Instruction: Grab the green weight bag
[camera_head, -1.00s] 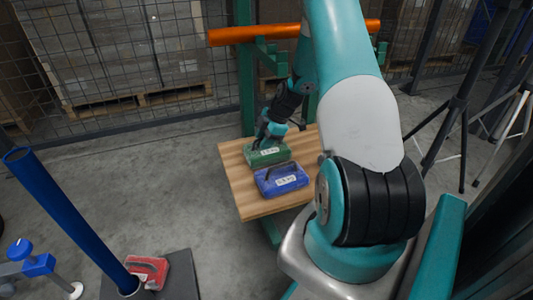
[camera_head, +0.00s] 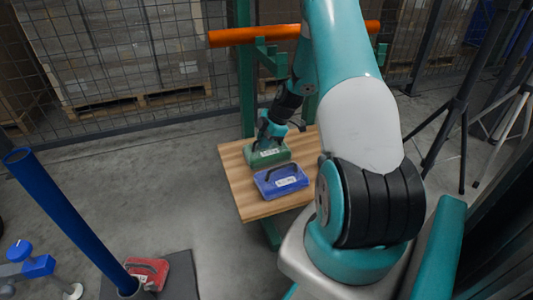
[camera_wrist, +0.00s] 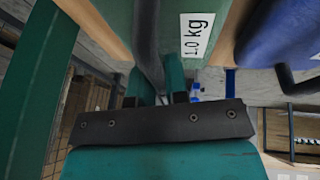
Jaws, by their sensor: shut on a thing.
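The green weight bag (camera_head: 267,155) lies on the wooden table (camera_head: 236,180), towards its far left corner. It has a white label, and in the wrist view the green bag (camera_wrist: 210,55) shows "1.0 kg" at the top with a dark handle. My gripper (camera_head: 268,136) is at the top of the bag, shut on its handle. The wrist view shows the gripper's fingers (camera_wrist: 163,90) at the dark handle. The fingertips are partly hidden in both views. Whether the bag touches the table is hard to tell.
A blue weight bag (camera_head: 281,180) lies close beside the green one, nearer the camera. An orange bar (camera_head: 255,34) spans behind the table. A red bag (camera_head: 147,272) lies on a dark mat by a blue post (camera_head: 70,220). Tripod legs stand at right.

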